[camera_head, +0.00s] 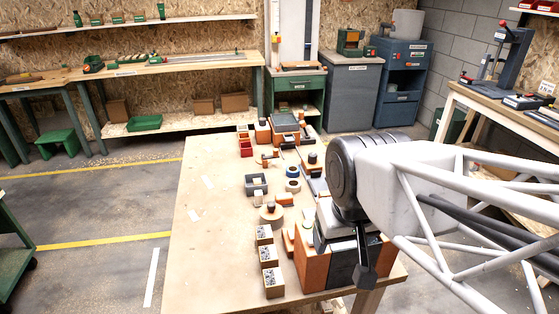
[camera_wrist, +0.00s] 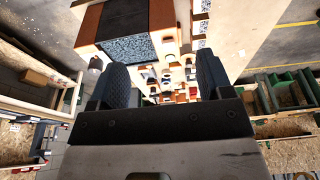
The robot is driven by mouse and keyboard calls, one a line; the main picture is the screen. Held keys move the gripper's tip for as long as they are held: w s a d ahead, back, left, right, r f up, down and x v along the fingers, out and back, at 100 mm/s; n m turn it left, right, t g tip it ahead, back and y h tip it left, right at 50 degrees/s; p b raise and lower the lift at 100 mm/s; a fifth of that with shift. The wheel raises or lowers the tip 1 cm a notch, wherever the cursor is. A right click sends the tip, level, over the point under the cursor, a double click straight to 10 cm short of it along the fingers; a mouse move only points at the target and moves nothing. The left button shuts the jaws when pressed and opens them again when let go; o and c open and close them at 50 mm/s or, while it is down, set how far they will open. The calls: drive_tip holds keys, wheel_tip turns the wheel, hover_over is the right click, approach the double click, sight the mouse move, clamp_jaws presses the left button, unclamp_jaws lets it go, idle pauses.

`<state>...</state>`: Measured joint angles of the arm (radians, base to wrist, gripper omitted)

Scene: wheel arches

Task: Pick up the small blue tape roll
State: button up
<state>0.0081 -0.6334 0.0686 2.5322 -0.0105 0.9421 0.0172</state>
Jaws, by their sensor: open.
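A small blue tape roll (camera_head: 292,171) lies among the objects on the workbench table in the head view. A paler ring-shaped roll (camera_head: 293,186) lies just in front of it. My gripper (camera_head: 364,272) is at the near right end of the table, in front of an orange and dark block, well apart from the blue roll. In the wrist view my gripper (camera_wrist: 166,82) has its two dark fingers spread wide, with nothing held between them. I cannot pick out the blue roll in the wrist view, where the objects are small and crowded.
Grey-filled bins (camera_head: 270,256) line the near edge of the clutter. My arm hides part of the table's right side.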

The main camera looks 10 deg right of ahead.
drive_tip(key=shift+o, duration=1.1)
drive_tip(key=w+d+m+g, duration=0.1)
drive_tip(key=w+m, duration=0.2)
drive_tip(key=w, duration=1.4)
drive_tip(key=w+d+m, duration=0.2)
drive_tip(key=w+m, duration=0.1)
drive_tip(key=w, duration=1.4)
drive_tip(key=w+d+f+m, duration=0.2)
drive_tip(key=w+f, duration=0.9)
drive_tip(key=w, duration=0.3)
drive_tip(key=w+d+f+m+h, duration=0.1)
drive_tip(key=w+d+f+m, duration=0.1)
drive_tip(key=w+f, duration=1)
drive_tip(key=w+m, duration=0.1)
drive_tip(key=w, duration=0.2)
drive_tip(key=shift+g, duration=0.4)
